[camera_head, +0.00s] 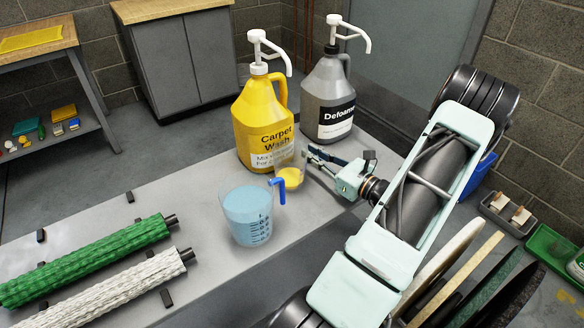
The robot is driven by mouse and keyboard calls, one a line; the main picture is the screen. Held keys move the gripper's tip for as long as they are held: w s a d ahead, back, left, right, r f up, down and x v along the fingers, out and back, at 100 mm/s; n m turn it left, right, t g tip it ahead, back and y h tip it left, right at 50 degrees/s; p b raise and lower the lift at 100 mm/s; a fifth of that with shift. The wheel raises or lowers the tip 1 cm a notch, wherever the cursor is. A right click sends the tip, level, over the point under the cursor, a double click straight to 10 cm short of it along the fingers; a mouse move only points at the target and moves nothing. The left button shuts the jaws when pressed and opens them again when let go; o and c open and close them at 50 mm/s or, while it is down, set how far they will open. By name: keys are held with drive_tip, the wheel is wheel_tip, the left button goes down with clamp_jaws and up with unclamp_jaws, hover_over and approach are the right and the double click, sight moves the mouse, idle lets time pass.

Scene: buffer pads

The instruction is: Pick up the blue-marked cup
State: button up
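A clear measuring cup (247,224) with blue markings, a blue handle (280,191) and pale blue contents stands upright on the grey bench. Its handle points right, towards my gripper. A smaller clear cup with yellow contents (291,177) stands just behind that handle, which partly overlaps it in view. My gripper (308,162) is to the right of and behind the blue-marked cup, apart from it. Its fingers look open and point left towards the small yellow cup. Whether a finger touches the small cup is not clear.
A yellow Carpet Wash jug (258,118) and a grey Defoamer jug (325,100) with pumps stand behind. A green roller (85,260) and a white roller (105,292) lie at left. Bare bench (165,200) lies left of the cup. Round pads (450,265) stand lower right.

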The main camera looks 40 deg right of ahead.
drive_tip(key=w, duration=0.3)
drive_tip(key=shift+a+b, duration=0.15)
drive_tip(key=shift+b, duration=0.15)
clamp_jaws()
drive_tip(key=shift+r, duration=0.15)
wheel_tip(320, 180, up, 18)
drive_tip(key=p, duration=0.6)
drive_tip(key=shift+f, duration=0.2)
idle(0.4)
idle(1.0)
